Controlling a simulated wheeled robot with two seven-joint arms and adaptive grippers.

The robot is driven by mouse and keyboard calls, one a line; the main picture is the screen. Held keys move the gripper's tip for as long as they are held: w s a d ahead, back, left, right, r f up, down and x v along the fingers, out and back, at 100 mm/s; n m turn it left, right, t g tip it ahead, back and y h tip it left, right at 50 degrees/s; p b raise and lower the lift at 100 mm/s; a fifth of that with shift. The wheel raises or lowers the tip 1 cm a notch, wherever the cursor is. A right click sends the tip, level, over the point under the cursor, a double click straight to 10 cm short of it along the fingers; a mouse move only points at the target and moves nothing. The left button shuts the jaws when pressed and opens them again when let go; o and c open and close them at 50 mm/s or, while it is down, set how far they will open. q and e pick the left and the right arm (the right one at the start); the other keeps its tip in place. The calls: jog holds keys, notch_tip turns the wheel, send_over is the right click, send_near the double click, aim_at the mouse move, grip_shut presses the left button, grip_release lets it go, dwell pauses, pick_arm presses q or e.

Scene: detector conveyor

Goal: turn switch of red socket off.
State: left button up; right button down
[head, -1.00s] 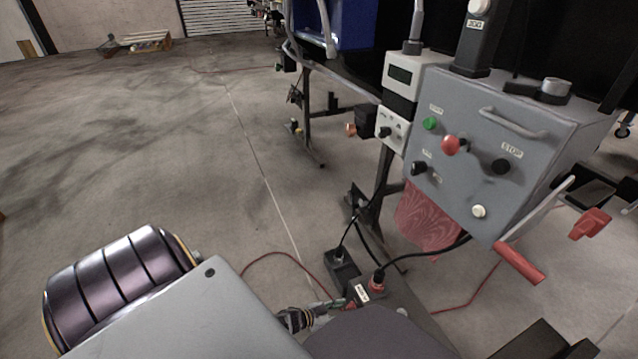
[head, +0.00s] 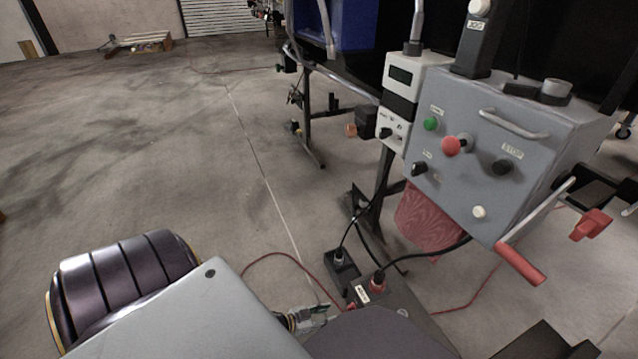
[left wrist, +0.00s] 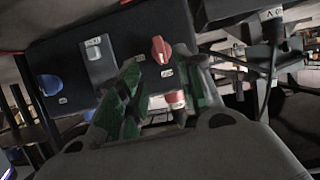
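In the head view, the dark socket box (head: 408,312) lies low on the floor, with a red plug or socket (head: 377,284) and black cable on it. My left gripper (head: 322,312) is just left of this box, partly hidden by my arm. In the left wrist view, a red rotary switch (left wrist: 161,49) stands on the dark panel (left wrist: 70,42). My left gripper's green-padded fingers (left wrist: 165,78) are apart, with the switch just beyond and between their tips, not visibly touched. A red socket piece (left wrist: 176,100) shows between the fingers. My right gripper is not in view.
A blue knob (left wrist: 50,85) and a grey socket cover (left wrist: 98,58) are on the same panel. A grey control box (head: 470,185) with red crank handle (head: 521,263) overhangs at right. A second black socket box (head: 342,270) and cables lie nearby.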

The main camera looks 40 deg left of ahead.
pick_arm(q)
jog(key=shift+v, duration=1.35)
jog(key=shift+r, duration=0.1)
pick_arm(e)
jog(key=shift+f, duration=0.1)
